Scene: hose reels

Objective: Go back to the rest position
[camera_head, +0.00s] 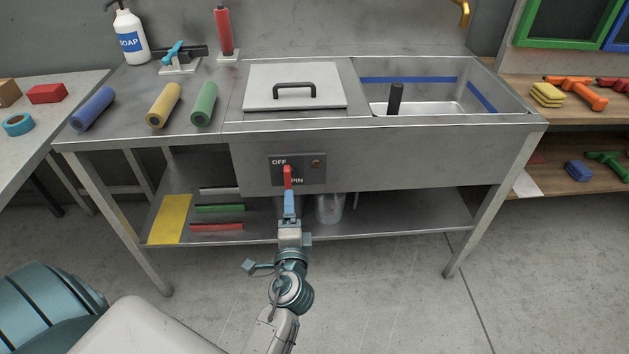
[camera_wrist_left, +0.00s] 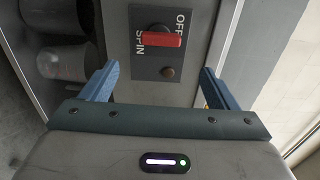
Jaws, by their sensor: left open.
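My left gripper (camera_head: 289,206) is in front of the sink unit's control panel (camera_head: 316,164), with its blue fingers toward the red lever (camera_head: 287,176). In the left wrist view the gripper (camera_wrist_left: 159,78) is open and empty, its fingers apart on either side. The red lever (camera_wrist_left: 161,40) is beyond the fingertips, with no visible contact. The lever lies near the OFF and SPIN labels; its exact setting is hard to tell. My right gripper is not in view.
The steel sink unit (camera_head: 390,160) has a lidded section (camera_head: 294,85) and an open basin (camera_head: 440,100). Blue, yellow and green rolls (camera_head: 203,103) lie on its left top. The lower shelf (camera_head: 400,215) holds a metal container (camera_head: 329,208). Floor in front is clear.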

